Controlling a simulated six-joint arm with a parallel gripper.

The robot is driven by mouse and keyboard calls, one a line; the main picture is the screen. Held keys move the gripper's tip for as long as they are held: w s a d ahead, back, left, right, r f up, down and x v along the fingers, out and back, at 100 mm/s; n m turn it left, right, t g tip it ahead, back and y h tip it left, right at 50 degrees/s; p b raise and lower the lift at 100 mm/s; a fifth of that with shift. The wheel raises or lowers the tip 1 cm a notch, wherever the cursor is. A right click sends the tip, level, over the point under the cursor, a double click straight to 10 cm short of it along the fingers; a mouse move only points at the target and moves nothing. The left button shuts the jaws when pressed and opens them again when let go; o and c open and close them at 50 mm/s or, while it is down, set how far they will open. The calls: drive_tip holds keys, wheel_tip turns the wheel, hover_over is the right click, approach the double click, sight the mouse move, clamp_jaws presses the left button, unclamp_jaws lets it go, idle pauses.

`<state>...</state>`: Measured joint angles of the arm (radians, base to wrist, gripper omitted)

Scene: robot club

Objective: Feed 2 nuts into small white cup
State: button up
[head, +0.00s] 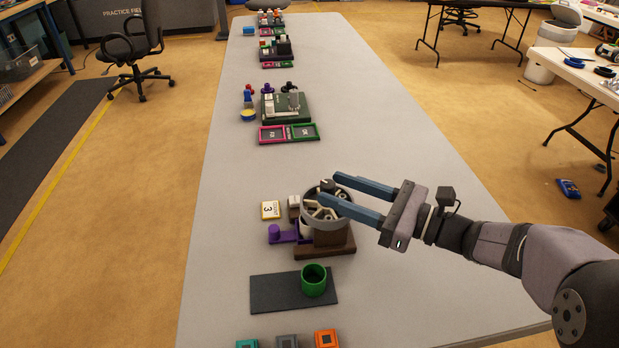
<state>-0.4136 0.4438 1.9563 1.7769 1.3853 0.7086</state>
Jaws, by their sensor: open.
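A dispenser with a grey round drum (340,212) stands on a brown base (338,248) in the middle of the table. Its drum has pale spokes or dividers inside, and a small dark knob (327,185) stands up at its far side. A purple lever or arm (283,236) sticks out at its left. A small white shape (306,228) shows under the drum's left edge; I cannot tell if it is the white cup. I cannot make out single nuts. My gripper (326,187) is open, its two blue fingers reaching over the drum with the knob between their tips.
A green cup (314,281) stands on a dark mat (265,292) in front. A yellow card with a 3 (270,210) and a grey-beige block (294,206) lie left of the drum. Small coloured blocks (326,339) line the near edge. Pink and green trays (303,133) sit farther back.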

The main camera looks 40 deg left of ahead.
drive_tip(key=shift+s+a, duration=0.15)
drive_tip(key=shift+a, duration=1)
drive_tip(key=shift+s+a, duration=0.2)
drive_tip(key=shift+a, duration=1)
drive_tip(key=shift+s+a, duration=0.15)
drive_tip(key=shift+a, duration=1)
drive_tip(key=c, duration=1.1)
